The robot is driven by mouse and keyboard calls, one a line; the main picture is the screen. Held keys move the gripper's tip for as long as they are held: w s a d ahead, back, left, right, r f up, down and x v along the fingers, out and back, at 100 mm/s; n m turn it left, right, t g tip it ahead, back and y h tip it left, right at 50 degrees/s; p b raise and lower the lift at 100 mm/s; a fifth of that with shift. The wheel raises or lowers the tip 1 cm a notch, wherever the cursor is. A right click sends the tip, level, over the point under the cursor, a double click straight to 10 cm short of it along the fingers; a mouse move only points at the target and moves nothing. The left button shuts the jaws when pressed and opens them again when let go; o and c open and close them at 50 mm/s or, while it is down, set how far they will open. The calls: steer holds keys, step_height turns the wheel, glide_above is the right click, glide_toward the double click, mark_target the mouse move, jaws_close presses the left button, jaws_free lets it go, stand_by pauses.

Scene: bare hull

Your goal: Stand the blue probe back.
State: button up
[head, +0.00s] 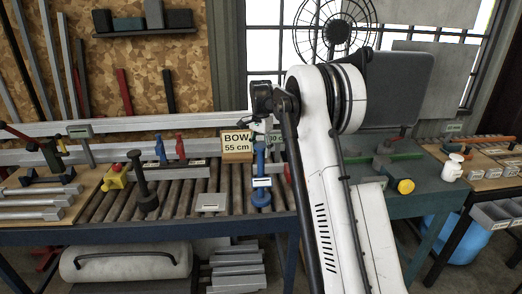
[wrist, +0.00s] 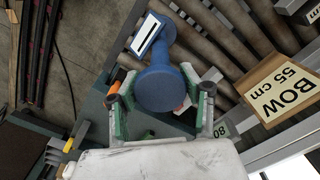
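The blue probe (head: 262,168) stands upright on the roller bed, with a white label low on it and a round foot. My gripper (head: 268,128) is just above its top, partly hidden by my arm. In the wrist view the probe's round blue top (wrist: 160,90) lies between the two fingers of my gripper (wrist: 160,92). Its labelled lower part (wrist: 150,38) is beyond.
A "BOW 55 cm" sign (head: 237,142) stands close behind and left. A dark probe-like post (head: 141,185) and a grey block (head: 211,203) are to the left on the rollers. A yellow block with a red knob (head: 115,177) is further left. A green bench (head: 435,185) is to the right.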

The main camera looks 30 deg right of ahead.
steer(key=o, duration=0.3)
steer(key=shift+r, duration=0.15)
step_height(320, 180, up, 12)
steer(key=b, duration=0.1)
steer(key=s+a+r+n+t, duration=0.2)
steer(key=s+a+r+n, duration=0.2)
steer(key=s+a+r, duration=0.45)
steer(key=s+a+f+n+t, duration=0.15)
steer(key=s+a, duration=0.25)
steer(key=s, duration=0.4)
steer(key=s+a+f+n+t, duration=0.1)
steer(key=s+a+f+n, duration=0.2)
steer(key=s, duration=0.6)
steer(key=s+a+n+t, duration=0.1)
steer(key=s+a+n, duration=0.1)
steer(key=s+a, duration=0.45)
steer(key=s+f+n, duration=0.1)
steer(key=s+f, duration=0.2)
steer(key=s, duration=0.1)
steer(key=s+a+f+t, duration=0.1)
steer(key=s+f, duration=0.1)
steer(key=s, duration=0.2)
steer(key=s+f+n, duration=0.1)
steer(key=s+f, duration=0.2)
steer(key=s, duration=0.1)
steer(key=shift+s+a+f+n+t, duration=0.25)
steer(key=shift+s+f+n+t, duration=0.05)
steer(key=shift+s+n+t, duration=0.05)
